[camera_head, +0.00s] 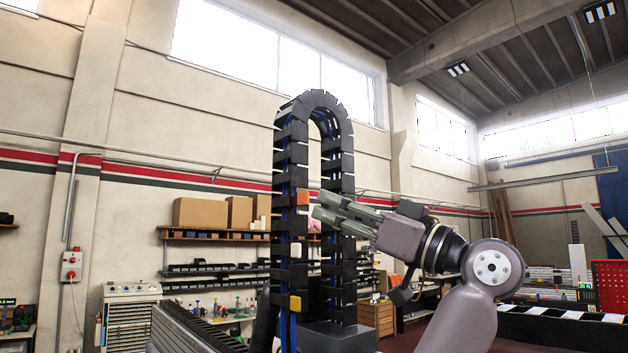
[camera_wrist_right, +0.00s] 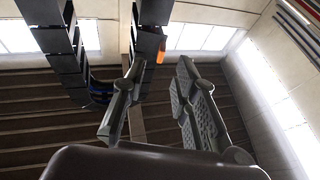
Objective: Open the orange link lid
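The orange link lid (camera_head: 303,198) is a small block on the left strand of the black cable chain (camera_head: 291,160), which stands as a tall arch. It also shows in the right wrist view (camera_wrist_right: 161,52), beyond the fingertips and roughly between them. My right gripper (camera_head: 318,205) comes in from the right, its fingers pointing left at the orange lid. In the right wrist view its two fingers (camera_wrist_right: 162,72) are spread with nothing between them, so it is open. Whether a fingertip touches the lid I cannot tell. My left gripper is not in view.
Below the orange lid, a white lid (camera_head: 296,250) and a yellow lid (camera_head: 295,303) sit on the same strand. The right strand (camera_head: 346,180) stands close to my right fingers. Shelves with cardboard boxes (camera_head: 200,212) are in the background. The air left of the chain is free.

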